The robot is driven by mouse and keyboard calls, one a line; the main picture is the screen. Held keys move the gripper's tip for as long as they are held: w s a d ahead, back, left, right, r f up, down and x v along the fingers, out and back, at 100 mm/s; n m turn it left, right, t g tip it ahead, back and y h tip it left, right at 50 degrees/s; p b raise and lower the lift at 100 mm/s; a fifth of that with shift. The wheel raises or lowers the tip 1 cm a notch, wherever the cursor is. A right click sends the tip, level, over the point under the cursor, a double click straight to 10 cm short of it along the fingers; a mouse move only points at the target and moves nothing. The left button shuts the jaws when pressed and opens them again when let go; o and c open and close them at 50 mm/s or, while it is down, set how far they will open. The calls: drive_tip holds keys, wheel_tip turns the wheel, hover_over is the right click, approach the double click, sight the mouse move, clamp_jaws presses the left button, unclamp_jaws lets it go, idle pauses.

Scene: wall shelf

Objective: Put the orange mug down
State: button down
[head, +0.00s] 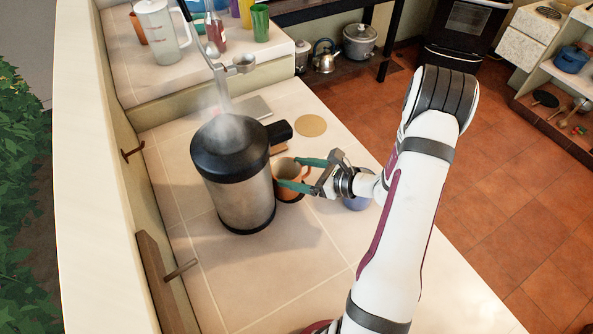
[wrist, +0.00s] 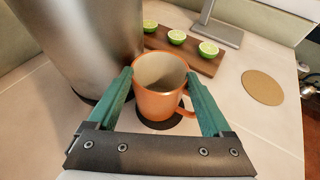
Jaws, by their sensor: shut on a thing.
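The orange mug (head: 288,190) is upright, just right of a large steel pot in the head view. In the wrist view the mug (wrist: 159,104) is in the middle, empty inside, with its handle at the lower right. My gripper (head: 288,172) has its teal fingers on either side of the mug, shut on it; the fingers also show in the wrist view (wrist: 160,76). A dark round patch (wrist: 150,124) lies under the mug, a shadow or a mat. I cannot tell whether the mug's base touches the counter.
The steaming steel pot (head: 242,190) with a black lid stands close to the mug's left. A round tan mat (head: 311,125) lies behind. A wooden board (wrist: 205,62) with lime halves is near it. A blue item (head: 356,203) is partly hidden by my wrist. The front counter (head: 290,280) is clear.

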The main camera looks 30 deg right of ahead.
unclamp_jaws()
drive_tip(key=shift+f, duration=0.1)
